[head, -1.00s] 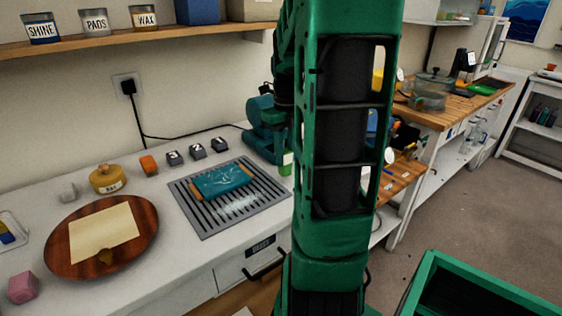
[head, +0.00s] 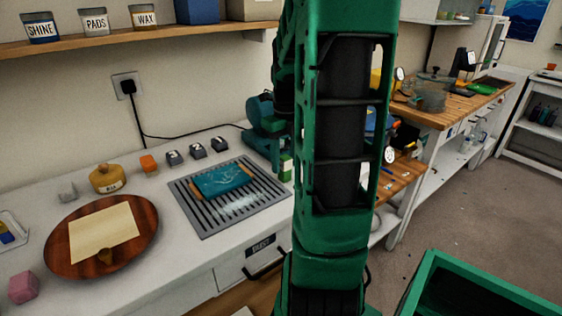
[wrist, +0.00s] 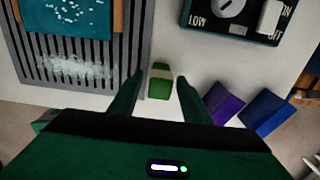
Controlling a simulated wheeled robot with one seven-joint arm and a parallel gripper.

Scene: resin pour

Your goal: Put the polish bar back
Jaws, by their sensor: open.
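A green bar with a pale band (wrist: 161,80) stands on the white worktop, just right of the slatted grate. It also shows in the head view (head: 286,168), partly beside my arm. My gripper (wrist: 160,76) is open in the wrist view, with a fingertip on either side of the bar in the picture. I cannot tell whether the fingers reach down to its level. A purple block (wrist: 223,102) and a blue block (wrist: 265,113) lie to the right of the right finger.
The grey grate (head: 207,222) carries a teal piece (head: 223,179) and white powder. A machine with a dial (wrist: 237,12) stands just beyond the green bar. A round wooden board (head: 62,264), an amber jar (head: 107,179) and several small blocks stand to the left.

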